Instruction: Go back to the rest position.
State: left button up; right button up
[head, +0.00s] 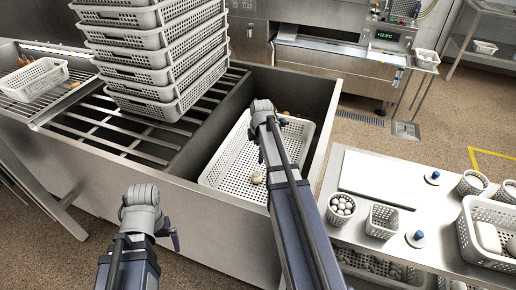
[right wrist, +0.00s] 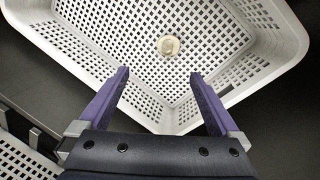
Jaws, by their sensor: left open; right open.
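My right arm reaches over a white perforated basket (head: 228,165) in the metal bin. In the right wrist view my right gripper (right wrist: 158,74) is open and empty, its two purple fingers apart above the basket's near rim (right wrist: 165,125). In the head view my arm hides the right fingers. A small pale round item (head: 256,179) lies on the basket floor; it also shows beyond the fingertips in the right wrist view (right wrist: 169,45). My left gripper (head: 173,238) is low at the left, in front of the counter, mostly hidden by its wrist; a purple finger shows and nothing is seen in it.
A tall stack of white baskets (head: 155,55) stands on the slatted counter (head: 95,125). A metal table (head: 400,235) at right holds a white board (head: 378,178), small baskets of round items (head: 341,208) and a larger basket (head: 480,250). Open floor lies at the right back.

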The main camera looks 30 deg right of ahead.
jog(key=shift+f, duration=0.1)
jog(key=b, duration=1.3)
send_near(257, 174)
jog(key=x, duration=0.2)
jog(key=w+x, duration=0.1)
jog(key=x, duration=0.2)
jog(key=shift+d, duration=0.15)
jog(key=shift+p+v, duration=0.8)
jog(key=shift+p, duration=0.1)
jog(key=d+p+v, duration=0.1)
jog(key=p+v, duration=1)
jog(key=v, duration=0.1)
jog(key=b+x, duration=0.8)
jog(key=x, duration=0.1)
jog(key=a+b+x, duration=0.1)
jog(key=b+x, duration=0.4)
jog(key=w+p+v, duration=0.2)
jog(key=p+v, duration=0.7)
jog(key=shift+d+r, duration=0.2)
jog(key=shift+s+a, duration=0.1)
